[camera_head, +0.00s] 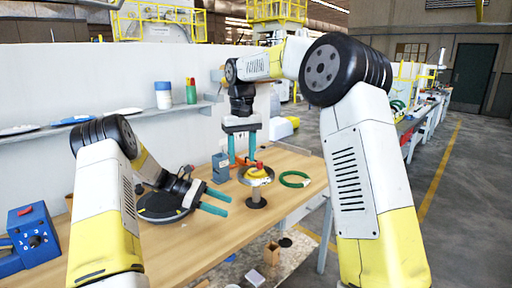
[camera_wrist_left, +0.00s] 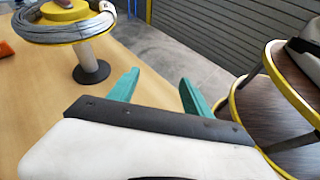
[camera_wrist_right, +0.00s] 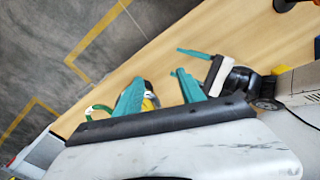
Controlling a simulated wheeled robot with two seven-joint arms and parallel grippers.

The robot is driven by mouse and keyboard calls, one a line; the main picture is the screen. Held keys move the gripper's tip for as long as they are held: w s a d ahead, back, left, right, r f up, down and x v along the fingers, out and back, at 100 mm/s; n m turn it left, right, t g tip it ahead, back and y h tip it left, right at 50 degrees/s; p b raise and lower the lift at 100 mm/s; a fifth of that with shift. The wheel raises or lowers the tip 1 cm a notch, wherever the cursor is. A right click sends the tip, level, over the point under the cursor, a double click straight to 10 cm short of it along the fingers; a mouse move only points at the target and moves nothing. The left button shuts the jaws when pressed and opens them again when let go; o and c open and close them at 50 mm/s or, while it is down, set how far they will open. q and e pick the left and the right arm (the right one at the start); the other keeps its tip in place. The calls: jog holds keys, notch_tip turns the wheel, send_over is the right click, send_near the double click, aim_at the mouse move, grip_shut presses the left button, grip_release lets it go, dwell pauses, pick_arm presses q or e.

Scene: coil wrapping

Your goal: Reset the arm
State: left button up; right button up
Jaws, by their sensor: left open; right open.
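My left gripper (camera_head: 222,203) is open and empty, low over the workbench in front of a round black device. Its teal fingers also show apart in the left wrist view (camera_wrist_left: 160,80). My right gripper (camera_head: 242,160) is open, fingers pointing down, just above or behind the coil stand; I cannot tell the exact gap. It shows open in the right wrist view (camera_wrist_right: 160,82). The coil stand (camera_head: 256,203) has a yellow top with a grey wire coil (camera_wrist_left: 65,30) around it and a black foot. A green ring (camera_head: 294,179) lies flat on the bench.
The wooden bench (camera_head: 225,245) holds a blue-grey box (camera_head: 220,167) and a blue dial device (camera_head: 33,240). A wall shelf (camera_head: 150,115) carries bottles. Yellow-edged round shelves (camera_wrist_left: 290,80) stand beside my left gripper in its wrist view. Free floor lies to the right.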

pick_arm(q)
jog(key=s+d+r+m+t+y, duration=0.1)
jog(key=s+r+m+y, duration=0.7)
jog(key=s+r, duration=0.85)
pick_arm(e)
jog(key=s+d+r+m+t+y, duration=0.1)
jog(key=s+d+r, duration=0.2)
jog(key=s+d, duration=0.35)
jog(key=s+d+r+m+t, duration=0.1)
jog(key=s+d+r+t, duration=0.15)
jog(key=s+d, duration=0.4)
pick_arm(q)
jog(key=s+a+r+m+t+y, duration=0.1)
jog(key=s+r+m+t, duration=0.1)
jog(key=s+m, duration=0.2)
jog(key=s+a+r+m+t+y, duration=0.2)
jog(key=s+m, duration=0.3)
jog(key=s, duration=0.6)
jog(key=shift+s+a+r+t, duration=0.15)
jog(key=shift+r+t, duration=0.05)
jog(key=shift+t, duration=0.6)
pick_arm(e)
jog(key=s+d+f+m+t, duration=0.1)
jog(key=s+d+f, duration=0.1)
jog(key=s, duration=0.6)
jog(key=s+d+f+t+y, duration=0.1)
jog(key=s+d+f, duration=0.2)
jog(key=s, duration=0.5)
jog(key=shift+d+m, duration=0.25)
jog(key=shift+m, duration=0.15)
